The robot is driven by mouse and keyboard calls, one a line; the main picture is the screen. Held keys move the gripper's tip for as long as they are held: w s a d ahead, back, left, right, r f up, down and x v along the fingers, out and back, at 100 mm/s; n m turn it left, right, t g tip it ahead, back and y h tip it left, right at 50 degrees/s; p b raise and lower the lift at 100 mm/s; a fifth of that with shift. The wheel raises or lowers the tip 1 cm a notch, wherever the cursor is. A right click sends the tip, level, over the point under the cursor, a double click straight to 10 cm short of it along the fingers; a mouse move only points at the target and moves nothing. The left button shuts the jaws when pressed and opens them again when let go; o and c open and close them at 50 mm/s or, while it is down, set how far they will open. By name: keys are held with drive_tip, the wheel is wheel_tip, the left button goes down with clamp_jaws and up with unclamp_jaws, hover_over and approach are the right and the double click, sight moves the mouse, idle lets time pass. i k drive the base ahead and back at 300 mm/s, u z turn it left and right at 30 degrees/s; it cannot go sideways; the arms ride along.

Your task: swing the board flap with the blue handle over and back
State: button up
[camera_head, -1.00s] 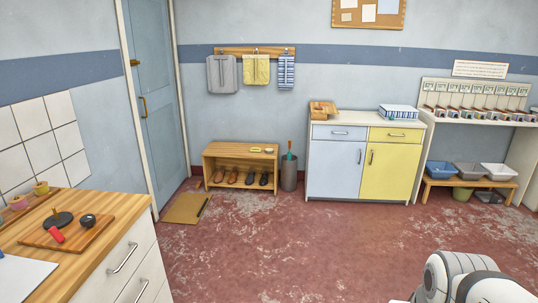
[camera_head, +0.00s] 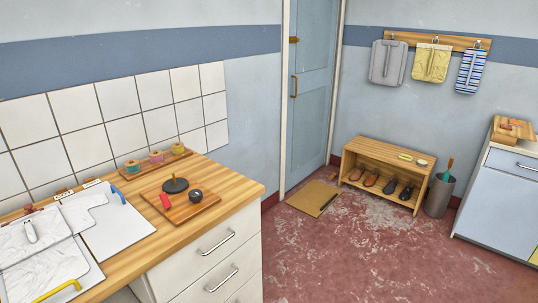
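On the wooden counter at the lower left lies a flat white board flap (camera_head: 118,231) with a blue handle (camera_head: 118,194) at its far right edge. Beside it, to the left, is a white panel (camera_head: 38,262) with a wrinkled surface and a yellow handle (camera_head: 58,291) at its near edge, partly cut off by the frame. A white shaped piece (camera_head: 82,212) lies between the two, overlapping the left part of the blue-handled flap. My gripper is not in view.
The wooden counter (camera_head: 236,187) carries a cutting board (camera_head: 192,208) with a dark iron-like item and a red piece, and a rack of spools (camera_head: 155,163). White drawers (camera_head: 205,262) are below.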

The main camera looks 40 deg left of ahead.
sight(119, 226)
drive_tip(key=u, duration=2.75)
drive_tip(key=i, duration=1.7)
drive_tip(key=u, duration=0.05)
